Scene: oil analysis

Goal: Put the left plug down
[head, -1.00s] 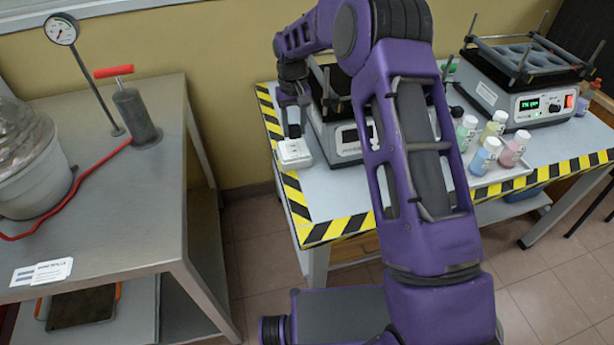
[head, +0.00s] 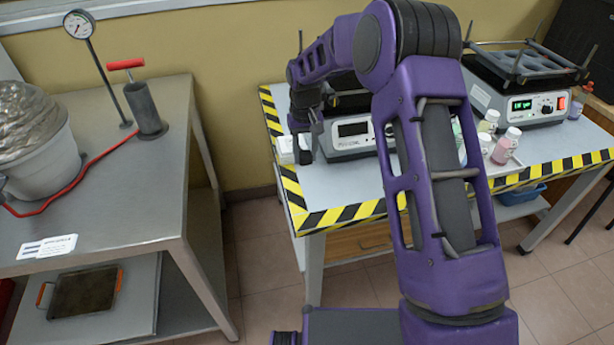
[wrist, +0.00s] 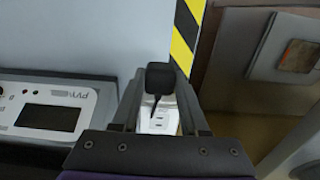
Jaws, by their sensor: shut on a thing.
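A black plug (wrist: 160,78) with a short black cord shows in the wrist view, between the tips of my gripper's two grey fingers. My gripper (wrist: 160,84) is shut on it. A white socket block (wrist: 158,118) with slots shows just behind and below the plug in that view. In the head view the white block (head: 285,150) is at the left edge of the striped table, and my gripper (head: 303,150) is low at its right side.
A white device with a display (head: 352,138) stands close right of my gripper. Several bottles (head: 505,145) and a second device (head: 525,100) are farther right. A gap separates the striped table (head: 345,215) from the metal bench (head: 120,175) at left.

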